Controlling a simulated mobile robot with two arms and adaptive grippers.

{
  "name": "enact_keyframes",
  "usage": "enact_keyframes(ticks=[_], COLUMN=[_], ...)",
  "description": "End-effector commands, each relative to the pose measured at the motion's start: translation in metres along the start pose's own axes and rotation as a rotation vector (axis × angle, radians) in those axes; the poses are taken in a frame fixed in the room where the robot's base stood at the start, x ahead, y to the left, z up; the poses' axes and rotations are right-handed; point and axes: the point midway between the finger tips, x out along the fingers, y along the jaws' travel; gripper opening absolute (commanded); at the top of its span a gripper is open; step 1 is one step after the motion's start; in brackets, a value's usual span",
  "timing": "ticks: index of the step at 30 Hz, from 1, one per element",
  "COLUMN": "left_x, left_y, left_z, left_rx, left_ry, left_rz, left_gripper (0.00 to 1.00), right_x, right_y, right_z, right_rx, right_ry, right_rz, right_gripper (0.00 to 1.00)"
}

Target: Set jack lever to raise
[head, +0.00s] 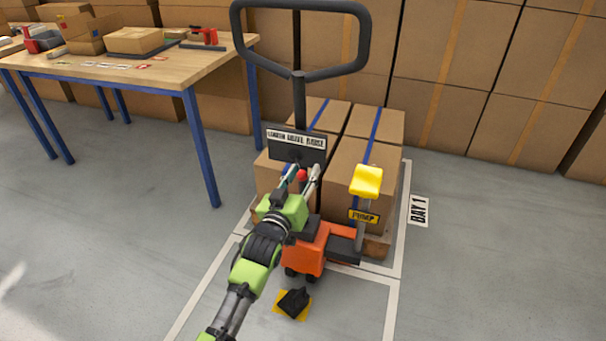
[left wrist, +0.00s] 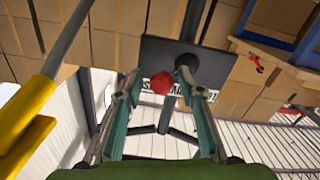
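The jack's lever ends in a red knob (head: 302,175), just below the dark label plate (head: 285,151). The plate's white strip seems to read LOWER, DRIVE, RAISE. The knob is slightly right of the plate's middle; its exact setting I cannot tell. My left gripper (head: 302,173) is open, with its fingers on either side of the knob. In the left wrist view the red knob (left wrist: 162,83) shows between the parted fingertips (left wrist: 160,84); I see no clear contact. The orange pallet jack (head: 309,255) stands under my left arm. My right gripper is not in view.
A yellow pump pedal (head: 367,181) stands right of my gripper. The black loop handle (head: 299,72) rises above the plate. Boxes (head: 357,170) are loaded behind. A black chock (head: 294,301) lies on the floor. A workbench (head: 160,62) is at left; floor at right is clear.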

Motion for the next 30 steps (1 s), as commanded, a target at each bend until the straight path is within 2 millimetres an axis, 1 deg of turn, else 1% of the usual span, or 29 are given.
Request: enact_keyframes(ticks=[6,11,14,21,24,27,30], left_x=[-0.002,-0.014,-0.029,-0.074,-0.091,-0.105,-0.114], left_y=[-0.001,-0.002,-0.002,-0.001,0.000,0.000,0.001], left_z=[0.001,0.001,0.002,0.003,0.001,0.001,0.001], left_rx=[0.001,0.002,0.002,0.001,0.000,0.000,0.000], left_ry=[-0.001,-0.001,-0.002,-0.004,-0.002,-0.002,-0.001], left_rz=[-0.002,-0.003,-0.002,-0.001,0.001,0.001,0.001], left_gripper=[0.35,0.35,0.35,0.35,0.35,0.35,0.35], right_x=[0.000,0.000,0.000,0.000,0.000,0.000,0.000], right_y=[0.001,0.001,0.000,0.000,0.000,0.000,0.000], right_z=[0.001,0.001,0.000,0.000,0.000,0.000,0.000], right_rx=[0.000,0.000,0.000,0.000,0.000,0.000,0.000], right_ry=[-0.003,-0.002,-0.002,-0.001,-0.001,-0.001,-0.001], right_rz=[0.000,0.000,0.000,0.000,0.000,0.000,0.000], right_gripper=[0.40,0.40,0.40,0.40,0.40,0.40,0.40])
